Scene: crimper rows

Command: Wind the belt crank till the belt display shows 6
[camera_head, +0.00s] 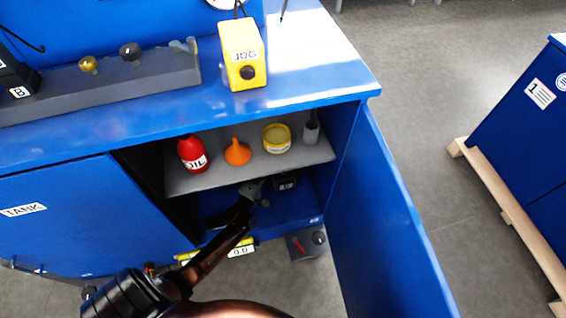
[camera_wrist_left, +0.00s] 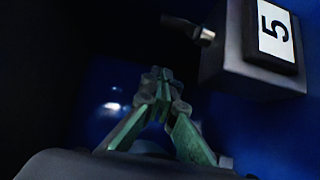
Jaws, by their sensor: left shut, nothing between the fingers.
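The belt unit is a dark box (camera_head: 286,182) with a small white label, low inside the open cabinet in the head view. In the left wrist view, the grey box (camera_wrist_left: 228,72) is at the upper right, and its display (camera_wrist_left: 275,33) reads 5. A metal rod (camera_wrist_left: 188,29), apparently the crank handle, sticks out left of the box. My left gripper (camera_head: 254,188) reaches into the lower compartment, just left of the box. In the wrist view, its fingers (camera_wrist_left: 161,78) meet at the tips, empty, below and apart from the rod. My right gripper is not in view.
The shelf (camera_head: 205,181) above holds a red oil bottle (camera_head: 192,153), orange funnel (camera_head: 237,152), yellow tin (camera_head: 276,138) and grey cup (camera_head: 311,128). The open door (camera_head: 385,215) stands right of my arm. A yellow JOG box (camera_head: 243,55) sits on top. A grey unit (camera_head: 306,243) is below.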

